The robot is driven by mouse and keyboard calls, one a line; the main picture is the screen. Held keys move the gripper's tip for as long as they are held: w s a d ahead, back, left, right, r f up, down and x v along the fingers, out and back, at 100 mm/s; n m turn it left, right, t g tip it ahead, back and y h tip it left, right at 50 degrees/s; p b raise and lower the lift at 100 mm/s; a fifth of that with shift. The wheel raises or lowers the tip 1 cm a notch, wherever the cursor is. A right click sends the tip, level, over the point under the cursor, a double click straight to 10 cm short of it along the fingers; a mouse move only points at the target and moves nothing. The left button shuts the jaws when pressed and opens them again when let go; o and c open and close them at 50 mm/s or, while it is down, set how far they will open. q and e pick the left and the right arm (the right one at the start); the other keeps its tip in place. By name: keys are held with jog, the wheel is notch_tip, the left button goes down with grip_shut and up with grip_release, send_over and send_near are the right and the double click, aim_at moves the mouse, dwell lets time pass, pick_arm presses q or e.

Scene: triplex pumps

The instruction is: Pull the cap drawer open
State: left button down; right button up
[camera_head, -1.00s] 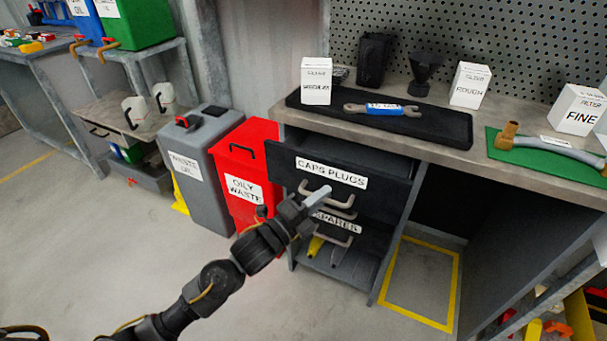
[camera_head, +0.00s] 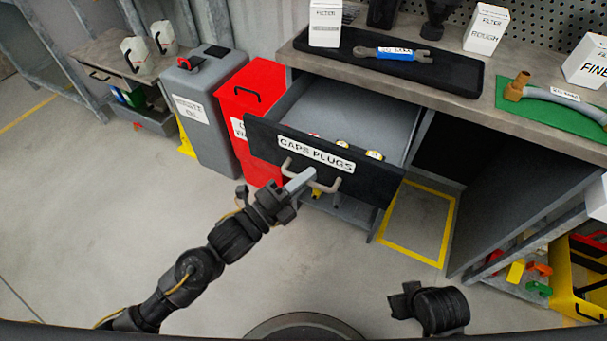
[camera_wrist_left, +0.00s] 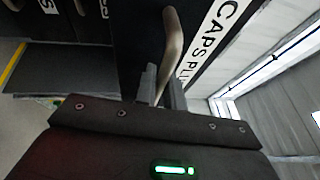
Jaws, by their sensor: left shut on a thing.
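The cap drawer (camera_head: 365,183) has a dark front with a white "CAPS PLUGS" label. It stands pulled out from the bench, and several small round caps (camera_head: 374,155) show inside behind the front. My left gripper (camera_head: 309,177) is shut on the drawer's pale bar handle (camera_head: 328,188). In the left wrist view the handle (camera_wrist_left: 172,45) runs down between the fingers, and the label is just right of it. The handle's gripped part is partly hidden by the fingers. My right gripper (camera_head: 402,300) is low at the bottom of the head view, away from the drawer; its fingers are unclear.
A red oily-waste bin (camera_head: 240,103) stands close to the drawer's left side, with a grey bin (camera_head: 197,112) beyond it. The bench top (camera_head: 440,95) above holds a black tray and filter boxes. Floor in front is clear. A yellow crate (camera_head: 578,290) is at the lower right.

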pick_arm(q)
jog(key=c, duration=1.8)
grip_release()
jog(key=shift+o, duration=0.2)
jog(key=shift+s, duration=0.1)
jog(key=v, duration=1)
jog(key=shift+s+a, duration=0.25)
pick_arm(e)
jog(key=shift+r, duration=0.4)
